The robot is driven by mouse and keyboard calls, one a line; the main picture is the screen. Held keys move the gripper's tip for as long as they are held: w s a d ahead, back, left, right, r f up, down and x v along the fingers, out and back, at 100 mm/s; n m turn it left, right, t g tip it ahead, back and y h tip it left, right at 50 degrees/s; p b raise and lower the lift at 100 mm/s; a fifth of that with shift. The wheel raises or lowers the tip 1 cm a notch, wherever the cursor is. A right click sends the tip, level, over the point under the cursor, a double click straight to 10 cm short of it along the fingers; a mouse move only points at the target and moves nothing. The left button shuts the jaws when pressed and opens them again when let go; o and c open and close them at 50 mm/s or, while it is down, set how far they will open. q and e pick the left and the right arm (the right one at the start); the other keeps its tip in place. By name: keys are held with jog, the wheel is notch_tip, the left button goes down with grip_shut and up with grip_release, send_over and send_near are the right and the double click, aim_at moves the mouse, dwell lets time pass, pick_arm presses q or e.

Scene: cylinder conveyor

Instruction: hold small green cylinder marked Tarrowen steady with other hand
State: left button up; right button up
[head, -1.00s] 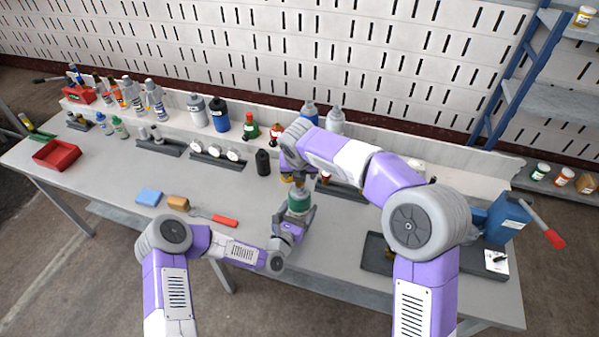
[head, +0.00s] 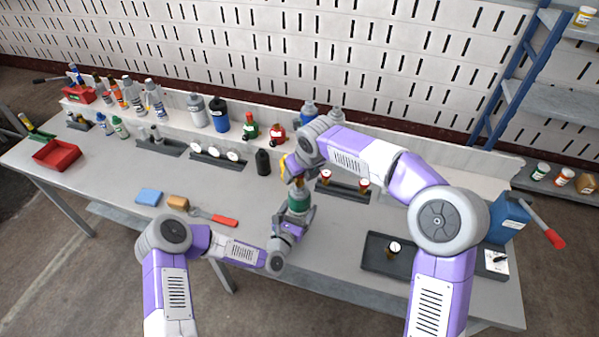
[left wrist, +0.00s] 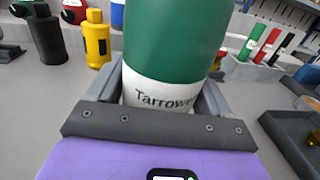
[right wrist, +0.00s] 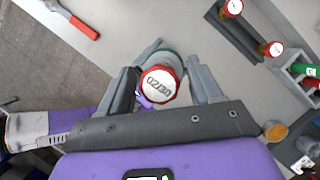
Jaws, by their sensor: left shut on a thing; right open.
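The small green cylinder (head: 299,201) stands upright in my left gripper (head: 297,216), above the front middle of the bench. In the left wrist view the green cylinder (left wrist: 172,45) has a white band reading "Tarrowe…", and the left fingers close on both sides of it. My right gripper (right wrist: 165,80) is above the cylinder, with its open fingers either side of a white, red-rimmed cap (right wrist: 159,85) with dark print. Gaps show between cap and fingers. The green body is mostly hidden below the cap. In the head view, the right fingertips are hard to make out.
A dark tray (head: 375,262) holding a small round-topped item (head: 395,247) lies to the right. A red-handled tool (head: 222,220), a brown block (head: 178,202) and a blue block (head: 149,196) lie to the left. Bottles line the back ledge.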

jog(key=shift+f, duration=0.15)
jog(key=shift+f, duration=1.1)
grip_shut()
jog(key=m+h, duration=0.1)
jog(key=m, duration=0.2)
jog(key=shift+a+m+t, duration=0.1)
jog(key=shift+m+t, duration=0.2)
jog(key=shift+t, duration=0.1)
jog(key=shift+m+h, duration=0.6)
jog(key=shift+m, duration=0.7)
jog(key=shift+m, duration=0.3)
jog(key=m+h, duration=0.1)
jog(key=m, duration=0.1)
jog(key=m+h, duration=0.1)
jog(key=m, duration=0.2)
jog(key=shift+g, duration=0.4)
